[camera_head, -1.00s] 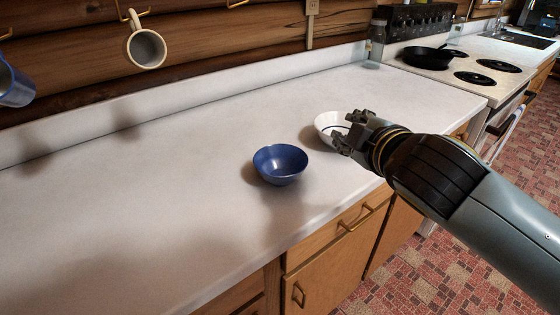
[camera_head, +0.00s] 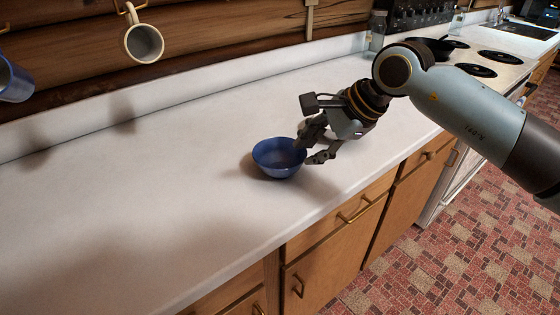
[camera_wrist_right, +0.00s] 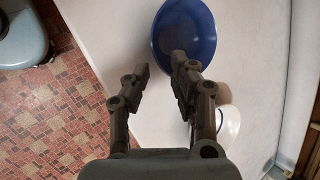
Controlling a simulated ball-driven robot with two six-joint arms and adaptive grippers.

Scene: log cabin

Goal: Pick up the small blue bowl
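The small blue bowl (camera_head: 277,160) stands upright on the white countertop in the head view. It also shows at the top of the right wrist view (camera_wrist_right: 187,30). My right gripper (camera_head: 308,156) is at the bowl's right side, with one finger at or over the rim and the other outside it, low by the counter. In the wrist view (camera_wrist_right: 160,62) its fingers are apart with a gap between them, and one overlaps the bowl's edge. I cannot tell whether either finger touches the bowl. My left gripper is out of the picture.
Mugs (camera_head: 143,43) hang on the log wall. A stove with a pan (camera_head: 432,46) is at the back right. The counter's left part (camera_head: 120,200) is clear.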

